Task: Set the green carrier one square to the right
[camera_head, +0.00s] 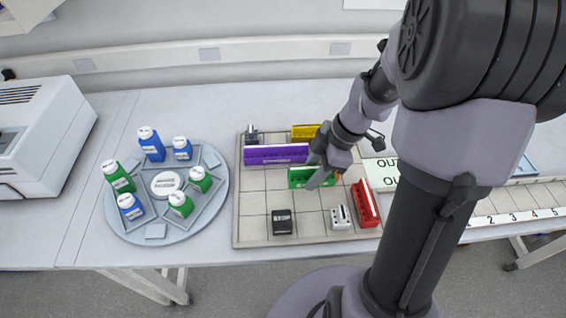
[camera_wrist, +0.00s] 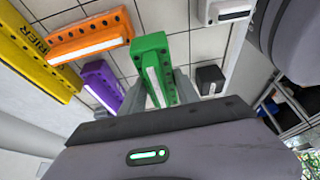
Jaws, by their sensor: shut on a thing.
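The green carrier (camera_head: 297,176) is over the middle of the gridded board, in front of the right end of the purple carrier (camera_head: 277,154). My gripper (camera_head: 322,172) is shut on the green carrier, and its fingers cover part of it. In the wrist view the green carrier (camera_wrist: 151,60) stands between the two fingers of my gripper (camera_wrist: 158,88). I cannot tell whether its underside touches the board (camera_head: 244,215).
A red carrier (camera_head: 365,205), a white block (camera_head: 341,217), a black block (camera_head: 282,222) and a yellow carrier (camera_head: 304,132) share the board. The wrist view also shows an orange carrier (camera_wrist: 90,36). Bare squares lie in front of the green carrier. A round bottle tray (camera_head: 122,219) stands left.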

